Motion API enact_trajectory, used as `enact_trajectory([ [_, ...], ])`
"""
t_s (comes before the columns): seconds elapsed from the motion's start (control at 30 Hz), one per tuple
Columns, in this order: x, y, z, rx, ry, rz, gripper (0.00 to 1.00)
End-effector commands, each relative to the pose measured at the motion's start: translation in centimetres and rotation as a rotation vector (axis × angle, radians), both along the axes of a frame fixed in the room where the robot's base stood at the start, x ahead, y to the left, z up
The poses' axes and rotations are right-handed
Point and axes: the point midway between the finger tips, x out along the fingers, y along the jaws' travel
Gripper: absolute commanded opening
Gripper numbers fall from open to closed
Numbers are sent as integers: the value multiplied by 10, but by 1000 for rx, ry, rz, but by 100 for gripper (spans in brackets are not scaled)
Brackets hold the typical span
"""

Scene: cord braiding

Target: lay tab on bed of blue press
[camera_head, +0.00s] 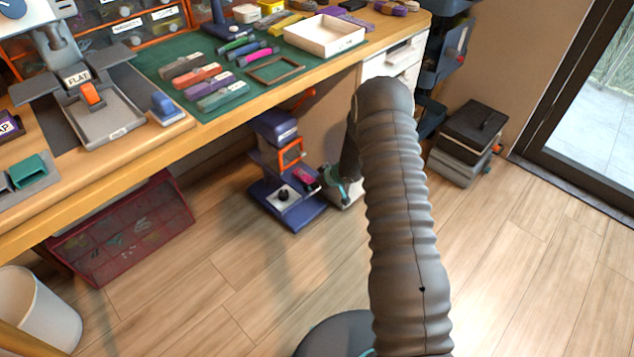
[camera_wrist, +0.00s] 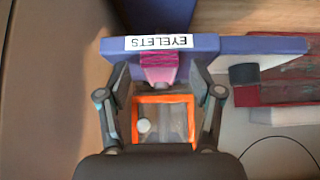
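The blue press (camera_head: 288,165) stands low beside the bench, with a blue base, an orange frame and a black round part on its base. In the wrist view its blue edge (camera_wrist: 225,45) carries an upside-down EYELETS label. A small magenta tab (camera_head: 303,179) shows over the right side of the press, by the tip of my gripper (camera_head: 325,180). In the wrist view the tab (camera_wrist: 158,62) lies between my fingertips (camera_wrist: 160,75), against the blue edge. Whether the fingers clamp it, and whether it touches the bed, I cannot tell.
The orange frame (camera_wrist: 165,98) shows between my fingers in the wrist view. The bench (camera_head: 200,135) overhangs behind the press. A dark red crate (camera_head: 125,230) is at left, and dark boxes (camera_head: 465,145) are at right. Wooden floor in front is clear.

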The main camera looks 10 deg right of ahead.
Motion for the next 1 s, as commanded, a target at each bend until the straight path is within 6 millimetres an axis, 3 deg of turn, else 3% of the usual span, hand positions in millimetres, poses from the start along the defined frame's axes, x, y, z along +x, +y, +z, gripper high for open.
enact_trajectory([
  [0.37, -4, -4, 8, -1, -2, 0, 66],
  [0.8, -45, -34, 69, -1, -2, -1, 66],
  [1.0, -57, -43, 86, 0, -1, -1, 66],
])
